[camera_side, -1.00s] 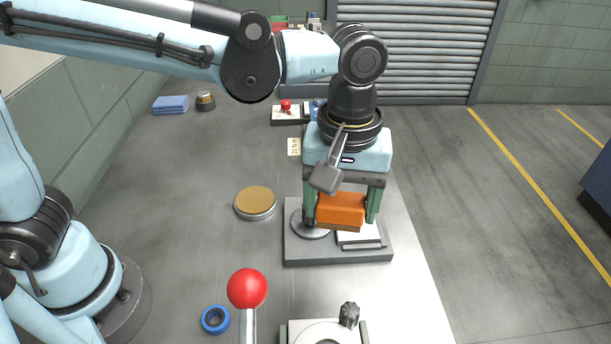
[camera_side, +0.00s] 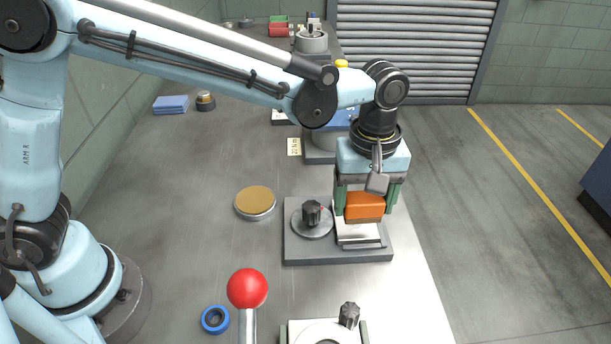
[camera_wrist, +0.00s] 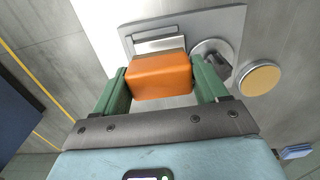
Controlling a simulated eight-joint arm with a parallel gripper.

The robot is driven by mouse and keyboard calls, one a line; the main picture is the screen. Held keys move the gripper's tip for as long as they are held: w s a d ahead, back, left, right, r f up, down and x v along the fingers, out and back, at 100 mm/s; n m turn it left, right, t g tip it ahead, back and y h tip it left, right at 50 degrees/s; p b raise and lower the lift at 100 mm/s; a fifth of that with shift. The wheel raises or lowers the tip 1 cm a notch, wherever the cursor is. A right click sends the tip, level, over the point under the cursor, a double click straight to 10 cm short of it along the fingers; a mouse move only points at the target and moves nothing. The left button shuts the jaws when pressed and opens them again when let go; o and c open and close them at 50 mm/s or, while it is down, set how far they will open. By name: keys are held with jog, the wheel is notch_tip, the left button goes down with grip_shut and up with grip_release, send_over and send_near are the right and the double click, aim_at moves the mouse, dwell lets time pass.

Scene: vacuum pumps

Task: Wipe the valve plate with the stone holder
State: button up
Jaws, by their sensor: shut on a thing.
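My gripper (camera_side: 368,200) has green fingers on both sides of the orange stone holder (camera_side: 366,204), which has a thin brown layer under it. In the wrist view the fingers of my gripper (camera_wrist: 162,78) grip the orange block (camera_wrist: 160,76) at its sides. The holder is over the far part of a pale flat plate, which looks like the valve plate (camera_side: 358,234). The plate's near part shows, also in the wrist view (camera_wrist: 158,45). Whether the holder touches the plate I cannot tell.
The plate is on a dark grey base (camera_side: 300,250) beside a round disc with a black knob (camera_side: 312,214). A brown-topped disc (camera_side: 255,202) lies left. A red ball lever (camera_side: 247,288) and blue ring (camera_side: 215,320) are in front. The bench between is clear.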

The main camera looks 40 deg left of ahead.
aim_at(361, 217)
jog(key=shift+f, duration=2.4)
jog(key=shift+w+a, duration=0.6)
jog(key=shift+w, duration=0.05)
jog(key=shift+c, duration=0.4)
jog(key=shift+w+a+r, duration=0.15)
jog(key=shift+w+a, duration=0.1)
jog(key=shift+a, duration=0.05)
jog(key=shift+c, duration=0.3)
jog(key=shift+w+a, duration=1.6)
jog(key=shift+s+d, duration=2.4)
jog(key=shift+d, duration=0.05)
jog(key=shift+s+d+r, duration=0.1)
jog(key=shift+r, duration=4.05)
